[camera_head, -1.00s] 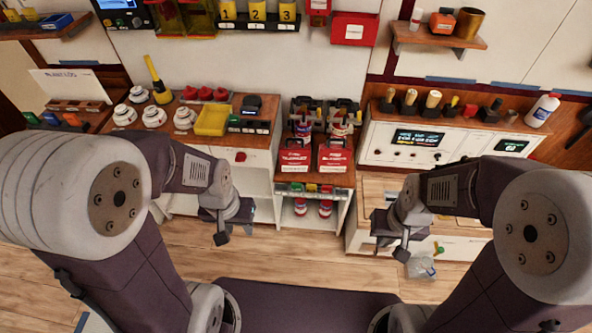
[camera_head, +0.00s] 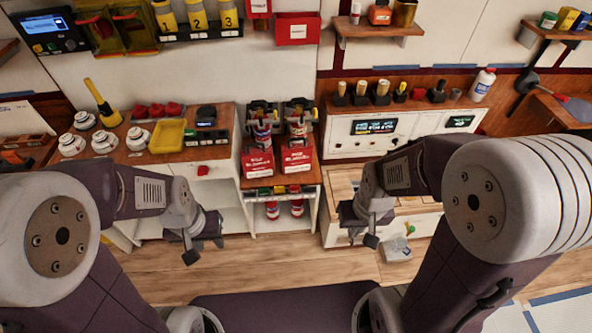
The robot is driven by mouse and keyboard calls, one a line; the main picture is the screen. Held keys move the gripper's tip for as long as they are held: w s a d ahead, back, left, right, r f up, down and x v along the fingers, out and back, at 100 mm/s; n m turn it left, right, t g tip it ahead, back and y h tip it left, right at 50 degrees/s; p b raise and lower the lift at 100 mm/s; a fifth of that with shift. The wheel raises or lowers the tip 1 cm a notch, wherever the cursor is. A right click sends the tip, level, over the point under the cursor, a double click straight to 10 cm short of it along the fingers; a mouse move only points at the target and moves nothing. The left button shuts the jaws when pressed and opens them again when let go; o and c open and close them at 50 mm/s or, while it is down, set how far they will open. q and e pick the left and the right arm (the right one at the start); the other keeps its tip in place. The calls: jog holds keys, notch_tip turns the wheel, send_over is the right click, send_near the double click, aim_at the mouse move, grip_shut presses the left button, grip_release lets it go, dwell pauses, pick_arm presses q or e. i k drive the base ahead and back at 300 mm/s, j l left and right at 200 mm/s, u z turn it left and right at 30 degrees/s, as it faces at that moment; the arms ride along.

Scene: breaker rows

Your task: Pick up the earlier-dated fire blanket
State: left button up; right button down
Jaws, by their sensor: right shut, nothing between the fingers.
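Two red packets with white lettering, which look like the fire blankets, lean side by side on the wooden top of the middle cabinet. One is the left packet (camera_head: 257,164) and the other is the right packet (camera_head: 297,160). Their dates are too small to read. My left gripper (camera_head: 191,255) hangs empty in front of and to the left of the packets; its jaw opening is unclear. My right gripper (camera_head: 371,240) is shut and empty, in front of and to the right of them. Neither gripper touches a packet.
A yellow tray (camera_head: 167,137) and several white round detectors (camera_head: 103,141) are on the left counter. A white panel (camera_head: 375,127) stands right. The wooden floor (camera_head: 280,262) is open.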

aim_at(258, 163)
jog(key=i+j+u, duration=0.1)
jog(key=j, duration=0.3)
jog(key=i+j+u, duration=0.15)
jog(key=j, duration=0.2)
jog(key=i+j+u, duration=0.1)
jog(key=j, duration=0.25)
jog(key=i+j+u, duration=0.1)
jog(key=i+j, duration=0.15)
jog(key=j, duration=0.1)
